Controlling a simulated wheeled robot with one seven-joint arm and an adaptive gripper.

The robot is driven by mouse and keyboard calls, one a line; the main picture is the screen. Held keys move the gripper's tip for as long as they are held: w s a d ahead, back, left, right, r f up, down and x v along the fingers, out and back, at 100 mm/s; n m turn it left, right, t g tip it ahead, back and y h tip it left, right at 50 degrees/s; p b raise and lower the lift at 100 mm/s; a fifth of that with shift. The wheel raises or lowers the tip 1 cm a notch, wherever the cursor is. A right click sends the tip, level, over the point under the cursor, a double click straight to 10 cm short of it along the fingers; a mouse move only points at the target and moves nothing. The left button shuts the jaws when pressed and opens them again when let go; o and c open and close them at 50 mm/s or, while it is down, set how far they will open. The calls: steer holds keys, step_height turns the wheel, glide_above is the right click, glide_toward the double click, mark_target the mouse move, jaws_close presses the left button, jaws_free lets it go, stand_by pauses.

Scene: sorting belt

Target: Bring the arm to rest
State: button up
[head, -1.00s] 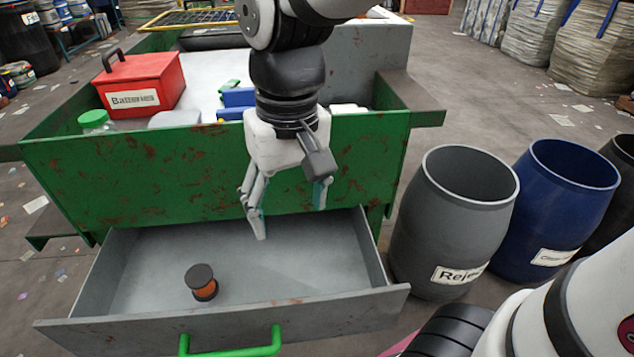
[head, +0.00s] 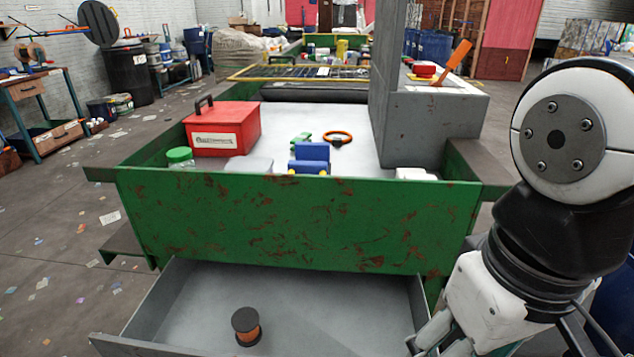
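My gripper (head: 440,340) is at the lower right in the head view, beside the right end of the open drawer. Its finger ends are cut off by the bottom edge of the picture, so I cannot tell how far apart they are. I see nothing held in the visible part. My arm hangs down along the right side of the view, bent at a joint, with the gripper pointing downward.
The grey drawer (head: 190,304) stands open below the green belt frame (head: 290,225), with an orange and black spool (head: 246,327) inside. On the belt are a red box (head: 222,128), a green-lidded jar (head: 180,158), a blue item (head: 311,158) and an orange ring (head: 337,138).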

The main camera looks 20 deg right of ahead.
step_height(320, 180, up, 21)
steer(key=t+p, duration=0.3)
steer(key=p, duration=1.6)
steer(key=shift+a, duration=0.2)
